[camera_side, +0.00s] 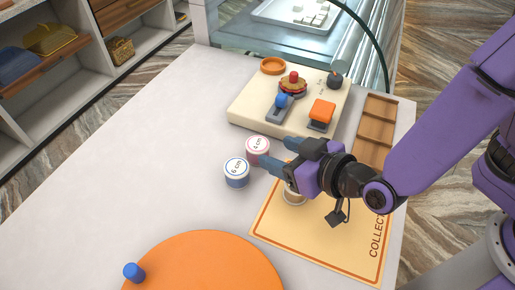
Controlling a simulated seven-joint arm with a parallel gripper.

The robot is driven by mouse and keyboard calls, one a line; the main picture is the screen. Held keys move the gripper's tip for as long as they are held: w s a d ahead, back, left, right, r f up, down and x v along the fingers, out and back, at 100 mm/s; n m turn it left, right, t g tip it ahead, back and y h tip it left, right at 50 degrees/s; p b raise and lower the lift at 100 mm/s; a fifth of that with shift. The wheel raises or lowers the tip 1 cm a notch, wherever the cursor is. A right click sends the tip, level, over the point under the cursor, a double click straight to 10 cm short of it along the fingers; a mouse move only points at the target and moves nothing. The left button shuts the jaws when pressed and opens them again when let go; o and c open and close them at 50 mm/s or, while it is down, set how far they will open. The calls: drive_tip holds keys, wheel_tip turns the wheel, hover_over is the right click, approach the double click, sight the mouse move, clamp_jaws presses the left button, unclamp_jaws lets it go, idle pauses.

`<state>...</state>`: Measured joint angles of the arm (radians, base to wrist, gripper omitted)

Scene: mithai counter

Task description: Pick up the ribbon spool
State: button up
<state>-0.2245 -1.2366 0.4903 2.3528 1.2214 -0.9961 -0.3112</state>
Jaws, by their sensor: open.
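Two round, white-topped containers that look like ribbon spools stand side by side on the pale counter. One has a pink band and a label reading "4 cm" (257,149). The other has a blue band and is marked "6 cm" (236,173). My gripper (277,154) is open, its blue-grey fingertips pointing left, just right of the pink-banded spool. I cannot tell whether a fingertip touches it. A third round, pale item (294,196) is partly hidden under my gripper, on the yellow mat; I cannot tell what it is.
The yellow mat (315,252) reads "COLLEC…". A cream board (247,113) behind holds several small items, including an orange block (322,112). A wooden tray (377,108) lies right. An orange disc (210,265) with a blue knob (134,272) is in front. The left counter is clear.

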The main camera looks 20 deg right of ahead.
sight(261, 147)
drive_tip(key=shift+x, duration=2.9)
drive_tip(key=shift+d+f, duration=0.15)
drive_tip(key=c, duration=0.7)
